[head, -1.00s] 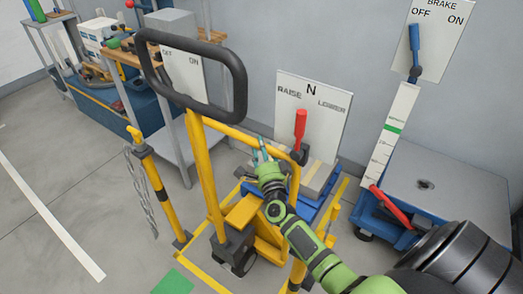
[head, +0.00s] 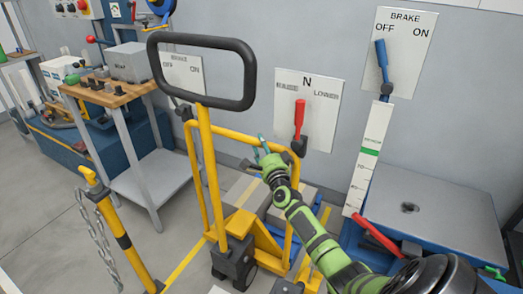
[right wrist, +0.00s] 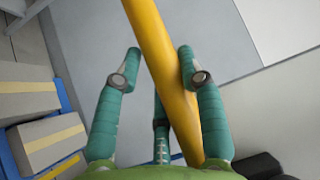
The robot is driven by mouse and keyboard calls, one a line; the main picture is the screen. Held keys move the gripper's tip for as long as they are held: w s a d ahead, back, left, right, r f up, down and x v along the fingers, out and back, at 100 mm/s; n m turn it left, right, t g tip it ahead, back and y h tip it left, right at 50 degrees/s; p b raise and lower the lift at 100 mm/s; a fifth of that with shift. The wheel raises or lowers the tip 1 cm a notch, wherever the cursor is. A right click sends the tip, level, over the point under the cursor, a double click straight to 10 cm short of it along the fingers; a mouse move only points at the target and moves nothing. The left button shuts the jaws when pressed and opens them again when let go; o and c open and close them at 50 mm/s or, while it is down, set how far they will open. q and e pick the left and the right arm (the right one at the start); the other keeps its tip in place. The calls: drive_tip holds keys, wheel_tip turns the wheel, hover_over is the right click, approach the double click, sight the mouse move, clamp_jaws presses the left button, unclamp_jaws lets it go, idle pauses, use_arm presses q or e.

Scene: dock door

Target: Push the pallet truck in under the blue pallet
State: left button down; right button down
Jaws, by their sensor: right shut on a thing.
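The yellow pallet truck (head: 236,225) stands upright in the middle of the head view, with a black loop handle (head: 249,75) on top. My right gripper (head: 260,153) is at its right upper frame bar. In the right wrist view the gripper (right wrist: 158,66) has its fingers around a slanting yellow bar (right wrist: 163,60) and is shut on it. The blue pallet is mostly hidden behind the truck in the head view. A blue edge of it (right wrist: 67,88) shows at the left in the wrist view, beside boxes. My left gripper is not in view.
A chained yellow post (head: 124,240) stands left of the truck. A workbench (head: 118,92) is behind it. A RAISE/LOWER board (head: 322,125) with a red lever is on the wall. At right are a grey-topped blue machine (head: 455,215) and a BRAKE board (head: 405,25).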

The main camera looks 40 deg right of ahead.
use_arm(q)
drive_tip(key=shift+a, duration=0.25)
use_arm(e)
drive_tip(key=shift+d+r, duration=0.1)
drive_tip(key=shift+r, duration=0.05)
drive_tip(key=c, duration=0.7)
unclamp_jaws()
drive_tip(key=shift+d, duration=0.1)
drive_tip(key=shift+c, duration=0.2)
drive_tip(key=shift+f, duration=0.2)
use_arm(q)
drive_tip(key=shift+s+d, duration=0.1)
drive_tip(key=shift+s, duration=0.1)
use_arm(e)
drive_tip(key=v, duration=1.2)
